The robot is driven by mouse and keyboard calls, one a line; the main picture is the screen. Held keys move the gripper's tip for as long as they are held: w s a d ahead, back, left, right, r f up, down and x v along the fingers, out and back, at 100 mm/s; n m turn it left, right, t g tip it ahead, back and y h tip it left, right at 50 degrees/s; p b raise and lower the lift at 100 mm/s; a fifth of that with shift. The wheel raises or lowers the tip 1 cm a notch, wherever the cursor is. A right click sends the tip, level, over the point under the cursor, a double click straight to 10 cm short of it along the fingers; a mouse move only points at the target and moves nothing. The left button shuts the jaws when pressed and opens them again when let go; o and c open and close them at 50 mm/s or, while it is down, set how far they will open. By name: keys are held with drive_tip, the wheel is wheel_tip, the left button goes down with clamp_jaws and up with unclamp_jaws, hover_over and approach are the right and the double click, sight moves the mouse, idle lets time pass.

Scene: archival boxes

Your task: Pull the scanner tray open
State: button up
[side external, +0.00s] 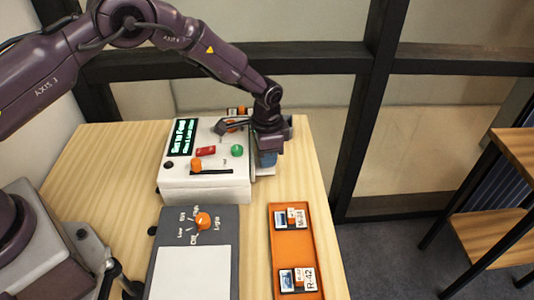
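The white scanner box (205,188) stands on the wooden table. Its top has a lit display (183,138), a red switch (205,151), a green button (237,151), an orange knob (196,164) and a dark slot (211,172). A pale ledge (264,172), perhaps the scanner tray, shows at the box's right side. My gripper (267,160) points down beside that right side, close to the ledge. Its fingertips are small and partly hidden, so I cannot tell whether they are open or touch anything.
A grey unit (225,255) with an orange dial (202,221) and a white pad (178,272) lies in front. Right of it is an orange tray (292,249) with two labelled cartridges (290,218). Another item (238,111) is behind the box. Bare table lies left.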

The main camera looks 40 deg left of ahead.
clamp_jaws()
drive_tip(key=shift+w+d, duration=3.05)
drive_tip(key=shift+w, duration=0.2)
drive_tip(key=o, duration=0.7)
unclamp_jaws()
drive_tip(key=shift+d, duration=0.1)
wheel_tip(320, 180, up, 13)
